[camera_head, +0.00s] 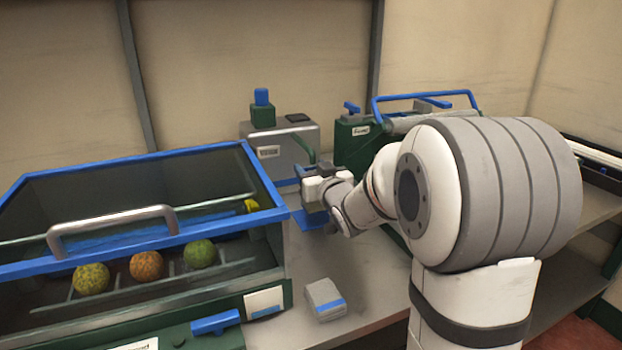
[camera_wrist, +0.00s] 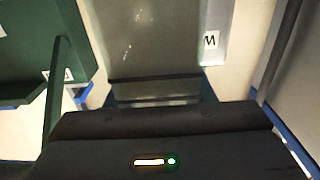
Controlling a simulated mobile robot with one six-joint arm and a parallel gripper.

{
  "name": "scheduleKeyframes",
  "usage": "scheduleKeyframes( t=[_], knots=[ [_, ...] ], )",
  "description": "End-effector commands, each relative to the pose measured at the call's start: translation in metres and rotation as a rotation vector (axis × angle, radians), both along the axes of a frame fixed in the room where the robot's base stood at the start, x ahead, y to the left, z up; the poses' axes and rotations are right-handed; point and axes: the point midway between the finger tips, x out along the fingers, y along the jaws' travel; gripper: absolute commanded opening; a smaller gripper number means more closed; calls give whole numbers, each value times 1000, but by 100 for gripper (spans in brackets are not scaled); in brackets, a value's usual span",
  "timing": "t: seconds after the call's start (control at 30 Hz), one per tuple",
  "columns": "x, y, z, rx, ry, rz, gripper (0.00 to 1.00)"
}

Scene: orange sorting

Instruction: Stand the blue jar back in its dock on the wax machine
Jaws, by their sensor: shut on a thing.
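The wax machine (camera_head: 265,155) is a grey metal box at the back middle of the counter in the head view, with a green block and blue cap on top and a green spout-like bar in front. My gripper (camera_head: 314,186) is just in front of its right part, low over the counter, and is shut on the blue jar. The jar is mostly hidden by the jaws. A flat blue piece (camera_head: 311,220) shows below the gripper. In the wrist view the dark gripper body fills the bottom; I cannot make out the jar's seat in the dock.
A glass-sided bin with a blue rim (camera_head: 265,190) and several fruits stands at left, close to my gripper. A green machine with a blue handle (camera_head: 360,140) stands behind my arm at right. A small grey block with a blue stripe (camera_head: 325,299) lies on the front counter.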

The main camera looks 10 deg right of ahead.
Motion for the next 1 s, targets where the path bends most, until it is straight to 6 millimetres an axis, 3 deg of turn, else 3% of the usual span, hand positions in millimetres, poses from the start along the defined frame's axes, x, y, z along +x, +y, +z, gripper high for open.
scheduleKeyframes(
  t=[0.13, 0.2, 0.3, 0.73, 0.77, 1.0],
  knots=[
    [19, 5, -2, 0, 0, 1, 16],
    [16, 3, -21, 2, 2, 0, 16],
    [16, 3, -32, 1, 0, -1, 16],
    [16, 2, -36, 0, -2, -2, 16],
    [16, 2, -36, 0, 0, -2, 50],
    [16, 2, -35, 0, 0, -2, 69]
  ],
)
